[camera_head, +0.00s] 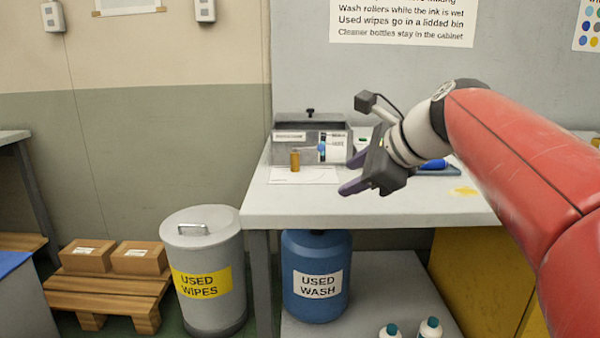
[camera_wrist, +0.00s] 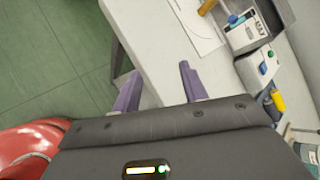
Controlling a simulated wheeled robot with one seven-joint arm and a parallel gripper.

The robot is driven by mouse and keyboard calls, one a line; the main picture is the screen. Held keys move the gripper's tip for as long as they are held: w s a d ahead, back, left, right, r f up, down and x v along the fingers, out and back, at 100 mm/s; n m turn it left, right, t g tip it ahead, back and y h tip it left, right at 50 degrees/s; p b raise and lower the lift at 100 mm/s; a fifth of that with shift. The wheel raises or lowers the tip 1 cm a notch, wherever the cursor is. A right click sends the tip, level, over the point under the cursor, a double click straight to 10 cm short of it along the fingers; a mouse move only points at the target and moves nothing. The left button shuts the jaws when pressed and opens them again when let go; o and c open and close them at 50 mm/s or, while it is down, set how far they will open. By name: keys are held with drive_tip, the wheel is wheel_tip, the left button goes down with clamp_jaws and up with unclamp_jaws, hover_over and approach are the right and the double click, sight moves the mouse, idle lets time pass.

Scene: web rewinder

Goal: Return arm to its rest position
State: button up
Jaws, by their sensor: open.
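My red arm reaches in from the right in the head view. My gripper (camera_head: 352,172) hangs above the left part of the grey bench (camera_head: 365,209), with its purple fingers pointing left. In the wrist view my gripper (camera_wrist: 158,88) has its two purple fingers spread wide with nothing between them but the bench edge and floor beyond. It is apart from the things on the bench.
A grey box (camera_head: 294,149) and a small amber cylinder (camera_head: 295,160) stand at the bench's back left. A blue item (camera_head: 433,164) is partly hidden behind my arm. The used wipes bin (camera_head: 203,253) and used wash drum (camera_head: 317,270) stand below.

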drive_tip(key=s+d+f+n+g+h+p, duration=0.1)
drive_tip(key=s+d+f+n+h, duration=0.2)
drive_tip(key=s+f+n, duration=0.7)
drive_tip(key=s+d+f+n+g+h+p, duration=0.1)
drive_tip(key=s+d+f+n+h, duration=0.2)
drive_tip(key=s+f+n, duration=0.6)
drive_tip(key=s+f, duration=0.3)
drive_tip(key=shift+n+g, duration=0.4)
drive_tip(key=shift+r, duration=0.1)
drive_tip(key=shift+c, duration=0.2)
